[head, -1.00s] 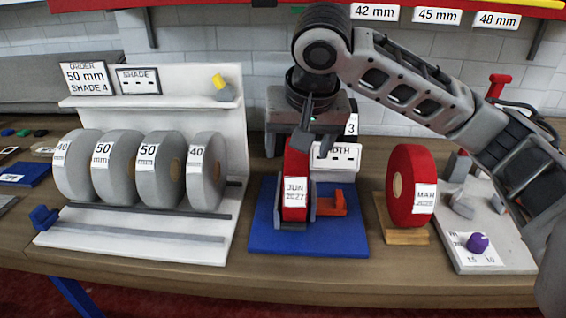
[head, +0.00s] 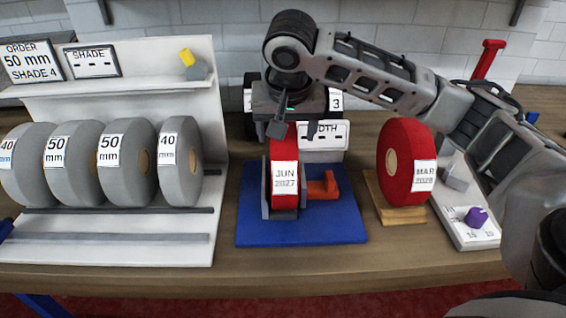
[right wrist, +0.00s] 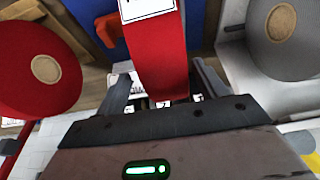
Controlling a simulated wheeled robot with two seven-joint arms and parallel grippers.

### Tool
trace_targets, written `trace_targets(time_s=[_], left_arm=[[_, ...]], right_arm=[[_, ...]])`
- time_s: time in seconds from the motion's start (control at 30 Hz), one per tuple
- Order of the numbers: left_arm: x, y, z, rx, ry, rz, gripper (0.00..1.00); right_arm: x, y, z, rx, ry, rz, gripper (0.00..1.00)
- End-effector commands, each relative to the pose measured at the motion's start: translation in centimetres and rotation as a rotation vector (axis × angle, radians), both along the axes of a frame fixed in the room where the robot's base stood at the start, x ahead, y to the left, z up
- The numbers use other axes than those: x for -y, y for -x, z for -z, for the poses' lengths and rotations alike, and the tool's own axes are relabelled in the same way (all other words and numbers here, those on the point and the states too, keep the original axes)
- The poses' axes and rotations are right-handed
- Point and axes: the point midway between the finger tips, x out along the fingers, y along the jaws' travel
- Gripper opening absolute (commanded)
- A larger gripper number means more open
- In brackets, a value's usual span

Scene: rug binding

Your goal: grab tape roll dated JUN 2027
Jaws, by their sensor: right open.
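The red tape roll (head: 284,160) labelled JUN 2027 stands upright in a holder on a blue base (head: 340,231). My right gripper (head: 284,126) is open at the top of this roll, pointing down. In the right wrist view the red roll (right wrist: 166,62) lies between the two spread fingers of the gripper (right wrist: 163,88), with gaps at both sides. A second red roll (head: 408,150) labelled MAR 2028 stands on a wooden stand to the right. It also shows in the right wrist view (right wrist: 35,85). My left gripper is not in view.
Several grey rolls (head: 75,190) marked 40 or 50 mm stand on a white rack (head: 120,248) at left. An orange part (head: 322,187) sits beside the JUN roll. A white board with a purple knob (head: 476,216) lies at right. The table's front strip is clear.

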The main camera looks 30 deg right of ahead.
Motion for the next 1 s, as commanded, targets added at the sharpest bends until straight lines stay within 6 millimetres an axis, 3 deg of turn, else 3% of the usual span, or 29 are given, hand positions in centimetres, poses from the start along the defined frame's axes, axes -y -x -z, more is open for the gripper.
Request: trace_targets(time_s=[0.3, 0.57, 0.8, 1.0], left_arm=[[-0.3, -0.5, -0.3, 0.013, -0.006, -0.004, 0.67], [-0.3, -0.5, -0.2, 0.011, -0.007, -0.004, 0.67], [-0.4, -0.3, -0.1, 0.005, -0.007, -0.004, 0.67], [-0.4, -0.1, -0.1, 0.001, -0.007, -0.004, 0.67]], right_arm=[[0.3, -1.5, 4.0, -0.003, 0.001, 0.001, 0.71], [0.4, -1.6, 4.3, 0.000, 0.001, 0.000, 0.71], [0.3, -1.6, 4.2, 0.000, 0.001, 0.000, 0.07], [0.3, -1.6, 4.1, 0.003, 0.000, 0.001, 0.06]])
